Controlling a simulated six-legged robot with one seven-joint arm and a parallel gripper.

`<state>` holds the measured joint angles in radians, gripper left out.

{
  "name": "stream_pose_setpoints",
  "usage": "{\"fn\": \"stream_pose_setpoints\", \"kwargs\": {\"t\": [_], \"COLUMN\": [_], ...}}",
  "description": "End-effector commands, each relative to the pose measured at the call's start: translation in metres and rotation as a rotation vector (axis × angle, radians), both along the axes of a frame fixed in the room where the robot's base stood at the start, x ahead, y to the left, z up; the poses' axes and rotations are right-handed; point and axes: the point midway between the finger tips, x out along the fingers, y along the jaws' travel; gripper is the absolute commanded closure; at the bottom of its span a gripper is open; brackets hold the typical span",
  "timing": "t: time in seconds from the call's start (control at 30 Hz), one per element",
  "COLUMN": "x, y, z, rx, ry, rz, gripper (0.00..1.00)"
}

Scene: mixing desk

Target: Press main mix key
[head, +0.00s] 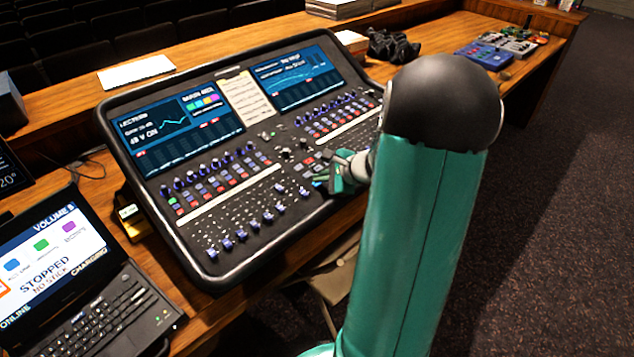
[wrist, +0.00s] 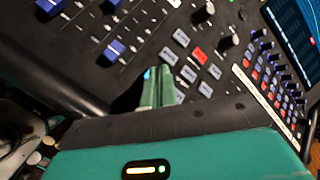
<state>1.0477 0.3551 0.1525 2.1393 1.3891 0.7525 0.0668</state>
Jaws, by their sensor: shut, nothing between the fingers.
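The mixing desk (head: 240,140) is a black console with two screens, knobs, keys and faders. My gripper (head: 326,183) is low over its middle section, near the front edge. In the wrist view its green fingers (wrist: 159,84) are together and empty, with their tips beside a group of grey keys (wrist: 188,74) and one red key (wrist: 200,55). A small light-blue spot (wrist: 147,74) shows at the tips. Key labels are too small to read, so I cannot tell which is the main mix key. Contact between tips and a key cannot be made out.
A laptop (head: 85,290) stands at the front left. Faders (wrist: 115,49) lie left of the fingers in the wrist view. Dark carpet (head: 560,200) is clear on the right.

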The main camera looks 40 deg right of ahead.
Motion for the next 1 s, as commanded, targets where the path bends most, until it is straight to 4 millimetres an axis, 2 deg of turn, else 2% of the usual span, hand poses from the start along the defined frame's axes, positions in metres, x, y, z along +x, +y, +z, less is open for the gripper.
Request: {"fn": "stream_pose_setpoints", "kwargs": {"t": [0.23, 0.5, 0.87, 1.0], "x": [0.0, -0.002, -0.002, -0.002], "y": [0.0, 0.0, 0.0, 0.0], "z": [0.002, 0.014, 0.017, 0.027], "rx": [-0.001, -0.001, -0.001, -0.003], "ry": [0.0, 0.0, 0.0, -0.001], "rz": [0.001, 0.001, 0.001, 0.002], "gripper": [1.0, 1.0, 1.0, 1.0]}}
